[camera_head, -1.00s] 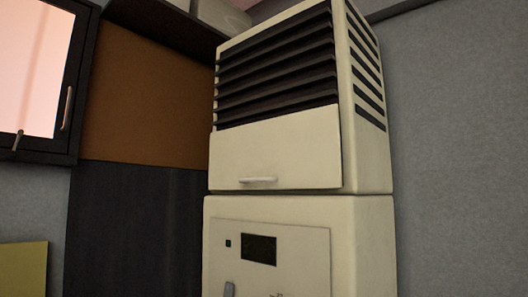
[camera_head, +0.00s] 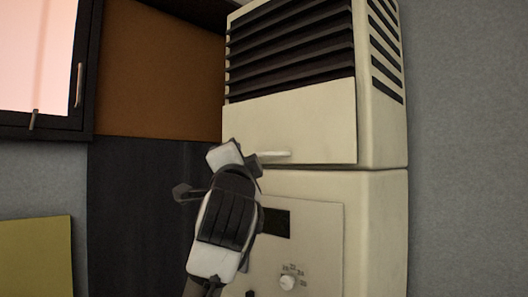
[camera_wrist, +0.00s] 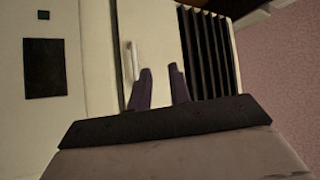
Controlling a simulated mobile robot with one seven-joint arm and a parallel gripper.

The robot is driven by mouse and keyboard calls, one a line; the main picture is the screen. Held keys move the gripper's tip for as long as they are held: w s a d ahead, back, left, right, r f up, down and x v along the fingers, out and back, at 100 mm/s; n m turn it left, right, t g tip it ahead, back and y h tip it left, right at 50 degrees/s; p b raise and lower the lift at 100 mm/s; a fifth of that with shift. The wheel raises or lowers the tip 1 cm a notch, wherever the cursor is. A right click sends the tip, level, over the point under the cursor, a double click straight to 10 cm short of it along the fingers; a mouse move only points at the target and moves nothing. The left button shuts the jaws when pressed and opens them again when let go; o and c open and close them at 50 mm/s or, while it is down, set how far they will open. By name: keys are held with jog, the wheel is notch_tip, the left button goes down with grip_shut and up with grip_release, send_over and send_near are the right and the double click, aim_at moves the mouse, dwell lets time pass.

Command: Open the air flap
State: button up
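The air flap (camera_head: 305,122) is a cream panel below the dark louvres of a tall cream unit, and it looks closed. Its pale bar handle (camera_head: 276,154) sits along its lower edge. My gripper (camera_head: 256,164) is beside the left end of the handle and hides part of the unit's front. In the wrist view the picture is turned, with the flap (camera_wrist: 158,45) ahead and the handle (camera_wrist: 133,60) upright. My gripper (camera_wrist: 160,72) shows two dark fingers apart with nothing between them. The handle lies just outside the left finger; contact cannot be told.
Below the flap is a control panel with a dark display (camera_head: 277,222) and a knob (camera_head: 288,282). Dark louvres (camera_head: 290,50) are above the flap. A black-framed cabinet (camera_head: 85,60) with a handle is at the left. A grey wall (camera_head: 465,150) is at the right.

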aim_at(264, 155)
jog(key=w+d+m+g, duration=0.3)
jog(key=d, duration=0.3)
jog(key=w+p, duration=0.2)
jog(key=w, duration=0.2)
jog(key=w+a+p, duration=0.1)
jog(key=w+p, duration=0.1)
jog(key=w, duration=0.2)
jog(key=w+r+p, duration=0.1)
jog(key=w+p, duration=0.1)
jog(key=w, duration=0.2)
jog(key=shift+w+a+r, duration=0.1)
jog(key=shift+w+a, duration=0.05)
jog(key=shift+a, duration=0.25)
jog(key=shift+w+p, duration=0.4)
jog(key=shift+w, duration=0.1)
grip_shut()
